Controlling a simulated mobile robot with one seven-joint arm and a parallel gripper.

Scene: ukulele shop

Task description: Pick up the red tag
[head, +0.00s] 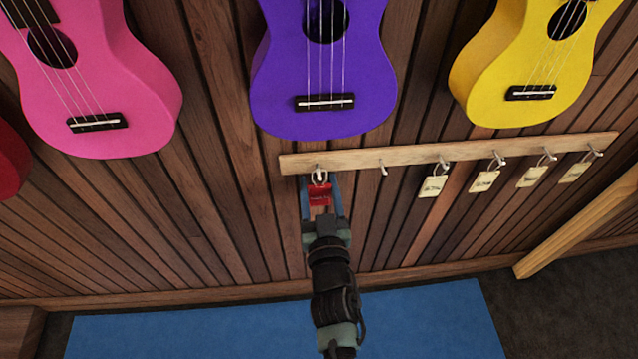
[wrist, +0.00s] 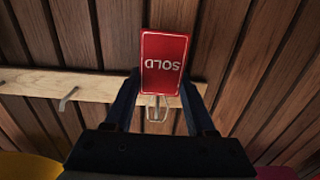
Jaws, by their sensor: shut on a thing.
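The red tag (head: 319,195) hangs by its ring from the leftmost hook (head: 318,170) of the wooden hook rail (head: 371,158). In the wrist view the tag (wrist: 163,64) shows the word SOLD upside down, with its ring (wrist: 157,108) at the hook. My gripper (head: 320,190) reaches up to the tag from below, with a blue finger on each side of it. In the wrist view my gripper (wrist: 161,88) is shut on the tag. The ring still appears to be around the hook.
An empty hook (head: 382,168) is right of the tag, then several cream tags (head: 433,186) hang along the rail. Pink (head: 100,100), purple (head: 325,80) and yellow (head: 515,80) ukuleles hang above. A wooden beam (head: 580,232) slants at the right. A blue mat (head: 200,330) lies below.

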